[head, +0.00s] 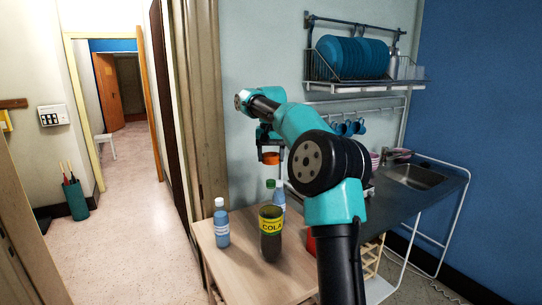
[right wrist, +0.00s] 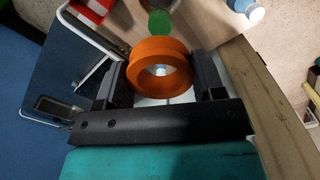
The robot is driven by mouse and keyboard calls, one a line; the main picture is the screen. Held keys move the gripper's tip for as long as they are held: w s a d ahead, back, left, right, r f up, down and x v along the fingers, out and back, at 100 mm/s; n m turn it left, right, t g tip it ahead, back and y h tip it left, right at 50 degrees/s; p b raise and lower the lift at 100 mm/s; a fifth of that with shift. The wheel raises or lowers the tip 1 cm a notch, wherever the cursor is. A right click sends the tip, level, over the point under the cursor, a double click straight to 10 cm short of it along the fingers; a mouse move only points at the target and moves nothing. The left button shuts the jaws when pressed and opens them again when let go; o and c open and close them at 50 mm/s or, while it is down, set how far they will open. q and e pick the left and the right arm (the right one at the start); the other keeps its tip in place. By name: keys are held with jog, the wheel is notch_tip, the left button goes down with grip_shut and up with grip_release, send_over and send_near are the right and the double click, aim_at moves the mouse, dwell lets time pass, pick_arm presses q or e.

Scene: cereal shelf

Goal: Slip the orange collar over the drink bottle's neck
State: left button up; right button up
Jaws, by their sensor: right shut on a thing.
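My right gripper (head: 270,148) is shut on the orange collar (head: 270,158) and holds it in the air above the table. In the right wrist view the collar (right wrist: 160,67) sits between the two dark fingers, its hole facing the camera. The cola bottle (head: 271,245), dark with a yellow label, stands upright on the table below the collar. A green cap (head: 270,184) shows just above it; I cannot tell for certain that it is this bottle's. The collar is apart from the bottles. My left gripper is not in view.
A blue bottle with a white cap (head: 222,225) stands to the left on the wooden table (head: 240,272). Another blue bottle (head: 280,198) is partly hidden behind the cola bottle. A sink counter (head: 420,195) is right, and a plate rack (head: 352,60) hangs above.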

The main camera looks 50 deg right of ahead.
aim_at(271, 182)
jog(key=shift+f, duration=0.15)
jog(key=shift+f, duration=3)
jog(key=shift+f, duration=3.25)
jog(key=o, duration=1.2)
notch_tip(271, 182, up, 17)
jog(key=shift+r, duration=0.2)
